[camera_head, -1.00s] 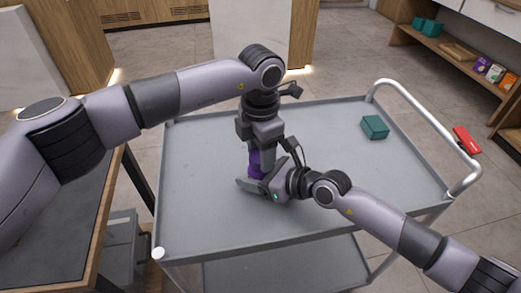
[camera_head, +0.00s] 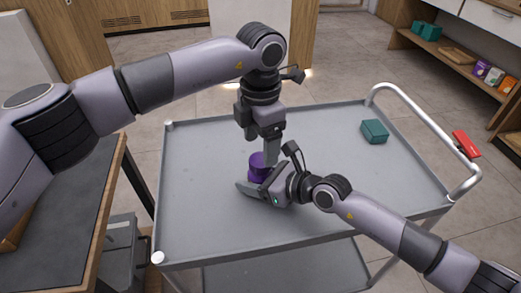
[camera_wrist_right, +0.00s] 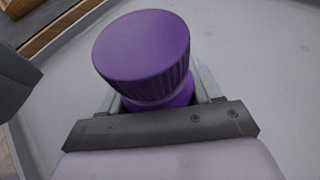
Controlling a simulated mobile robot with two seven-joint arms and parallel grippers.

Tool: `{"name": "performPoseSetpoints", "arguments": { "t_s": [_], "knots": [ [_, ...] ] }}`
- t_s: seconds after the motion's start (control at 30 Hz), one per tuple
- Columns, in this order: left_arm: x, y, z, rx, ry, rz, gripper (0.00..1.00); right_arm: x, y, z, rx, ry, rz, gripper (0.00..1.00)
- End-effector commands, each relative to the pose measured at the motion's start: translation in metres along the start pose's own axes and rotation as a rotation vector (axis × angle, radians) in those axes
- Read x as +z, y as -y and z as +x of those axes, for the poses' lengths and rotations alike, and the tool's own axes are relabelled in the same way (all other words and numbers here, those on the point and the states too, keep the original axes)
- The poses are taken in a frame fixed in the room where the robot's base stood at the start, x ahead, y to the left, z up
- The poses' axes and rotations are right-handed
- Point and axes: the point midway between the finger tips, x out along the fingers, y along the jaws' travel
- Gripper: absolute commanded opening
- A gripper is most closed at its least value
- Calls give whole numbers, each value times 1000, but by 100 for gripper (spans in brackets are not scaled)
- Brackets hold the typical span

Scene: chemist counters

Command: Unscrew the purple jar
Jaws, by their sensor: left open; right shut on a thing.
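The purple jar (camera_head: 257,170) stands on the grey cart top, with its ribbed lid on it. In the right wrist view the jar's lid (camera_wrist_right: 142,47) fills the upper middle, and part of the body shows below it. My right gripper (camera_head: 257,191) is shut around the jar's body, low over the cart top. My left gripper (camera_head: 270,150) is open above and just behind the jar, pointing down, apart from the lid. A dark part of it shows at the left edge of the right wrist view.
A teal box (camera_head: 375,131) lies on the cart top (camera_head: 200,190) at the right. A dark-topped counter (camera_head: 85,190) stands at the left. Most of the cart top is clear.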

Motion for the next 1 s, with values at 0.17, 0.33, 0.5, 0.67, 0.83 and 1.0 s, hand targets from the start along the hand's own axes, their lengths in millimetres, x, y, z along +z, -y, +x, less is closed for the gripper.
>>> {"name": "performPoseSetpoints", "arguments": {
  "t_s": [0.17,0.33,0.5,0.67,0.83,1.0],
  "knots": [
    [0,0,-6,0,-1,40,71,0,0,0,0,0,0,0],
    [0,0,-15,1,0,216,71,0,0,0,1,0,0,0],
    [0,-1,-26,2,-1,441,71,0,0,0,1,0,0,0],
    [0,-1,-34,1,-2,604,71,0,0,0,1,0,0,0],
    [0,0,-36,0,-3,688,71,0,0,0,1,0,0,0],
    [0,0,-20,-3,-3,701,71,0,0,0,1,1,0,0]
  ]
}}
